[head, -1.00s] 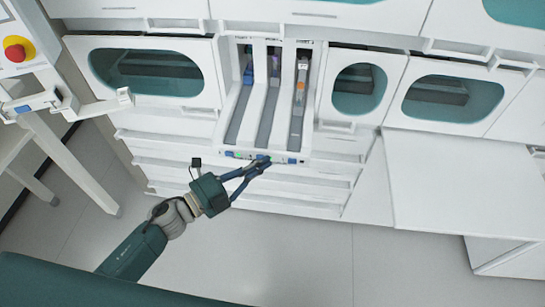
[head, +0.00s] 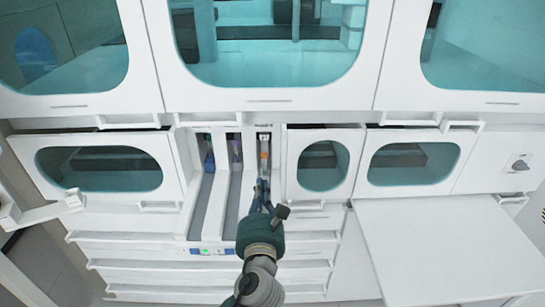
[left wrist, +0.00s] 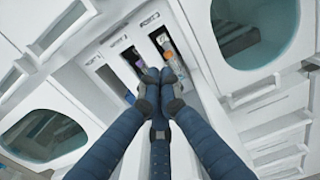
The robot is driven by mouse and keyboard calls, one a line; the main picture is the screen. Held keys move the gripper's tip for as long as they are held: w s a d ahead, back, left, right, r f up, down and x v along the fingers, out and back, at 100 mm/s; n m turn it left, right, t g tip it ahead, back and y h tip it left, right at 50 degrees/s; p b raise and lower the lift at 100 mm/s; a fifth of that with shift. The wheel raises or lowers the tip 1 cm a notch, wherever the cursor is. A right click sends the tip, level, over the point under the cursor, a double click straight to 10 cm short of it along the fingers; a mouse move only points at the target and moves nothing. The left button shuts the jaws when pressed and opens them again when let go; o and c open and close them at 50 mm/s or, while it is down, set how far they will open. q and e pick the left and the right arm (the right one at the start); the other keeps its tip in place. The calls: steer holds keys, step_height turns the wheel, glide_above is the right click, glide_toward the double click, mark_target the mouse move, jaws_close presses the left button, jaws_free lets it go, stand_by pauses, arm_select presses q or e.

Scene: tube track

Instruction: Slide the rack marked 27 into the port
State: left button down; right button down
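Three sloping lanes lead up to the port openings. A rack with an orange part (head: 264,153) is at the upper end of the rightmost lane; its lower part is hidden by my gripper. It also shows just beyond my fingertips in the left wrist view (left wrist: 168,54). I cannot read the number 27 on any rack. My left gripper (head: 262,187) is over the rightmost lane, its fingers drawn together and pointing at the rack. In the left wrist view its fingertips (left wrist: 159,82) are bunched; I see nothing held between them. Contact with the rack is unclear. My right gripper is not in view.
The left lane (head: 202,205) and middle lane (head: 231,205) hold darker items near their upper ends. Windowed doors flank the lanes. A white shelf (head: 440,240) juts out at right. Small lights (head: 208,251) sit at the lanes' front edge.

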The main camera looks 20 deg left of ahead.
arm_select(q)
glide_toward(261, 138)
steer(key=shift+d+r, duration=0.1)
steer(key=shift+d, duration=0.05)
stand_by(0.4)
steer(key=x, duration=0.5)
steer(key=shift+w+p, duration=0.15)
steer(key=shift+p, duration=0.15)
